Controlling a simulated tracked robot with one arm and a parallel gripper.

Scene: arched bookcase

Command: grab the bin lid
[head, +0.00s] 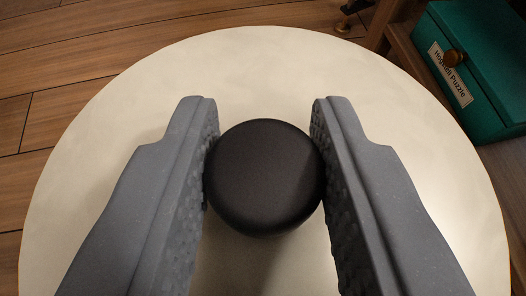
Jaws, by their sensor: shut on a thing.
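The bin lid (264,175) is a dark, nearly black round piece with a smooth domed top and rounded edge. It sits between the two grey fingers of my gripper (264,160). The textured inner pads touch its left and right sides, so my gripper is shut on it. Below it is a round cream surface (90,205). A soft shadow falls on that surface below the lid in the picture. I cannot tell whether the lid rests on the surface or is held just above it. Its underside is hidden.
A green box (485,60) with a round wooden knob and a label reading "Hoglelli Puzzle" is at the top right, on brown wood. Wooden floor (60,60) shows around the round surface. The round surface is otherwise clear around the lid.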

